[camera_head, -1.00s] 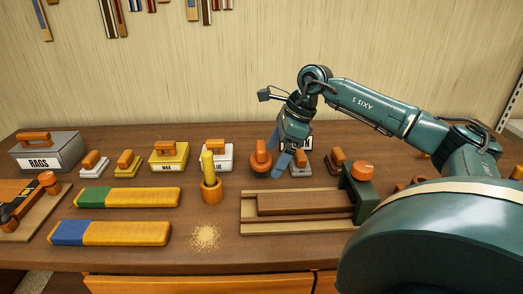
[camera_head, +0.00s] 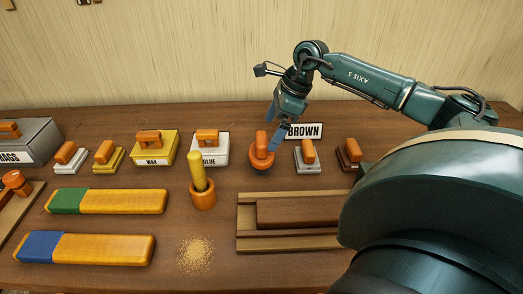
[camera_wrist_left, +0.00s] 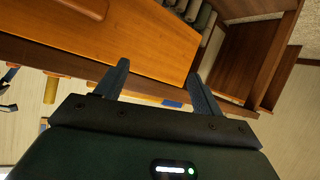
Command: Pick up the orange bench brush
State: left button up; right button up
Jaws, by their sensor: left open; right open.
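An orange bench brush (camera_head: 262,158), with an upright orange handle on a rounded orange body, stands on the bench near the middle of the head view. My right gripper (camera_head: 273,128) is open just above and to the right of it. One finger comes down close beside the handle; I cannot tell whether they touch. My left gripper (camera_wrist_left: 158,70) shows only in the left wrist view, open, with nothing between its fingers, in front of an orange-brown wooden panel.
Small orange-handled blocks, a yellow WAX box (camera_head: 155,148) and a white box (camera_head: 209,150) stand left of the brush. A BROWN sign (camera_head: 305,131) is behind it.

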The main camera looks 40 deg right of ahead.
aim_at(259, 151)
jog(key=x, duration=0.9)
jog(key=shift+a+r+p, duration=0.1)
jog(key=shift+a+p, duration=0.05)
jog(key=shift+p, duration=0.2)
jog(key=shift+c, duration=0.3)
jog(key=shift+r, duration=0.1)
jog(key=c, duration=1.2)
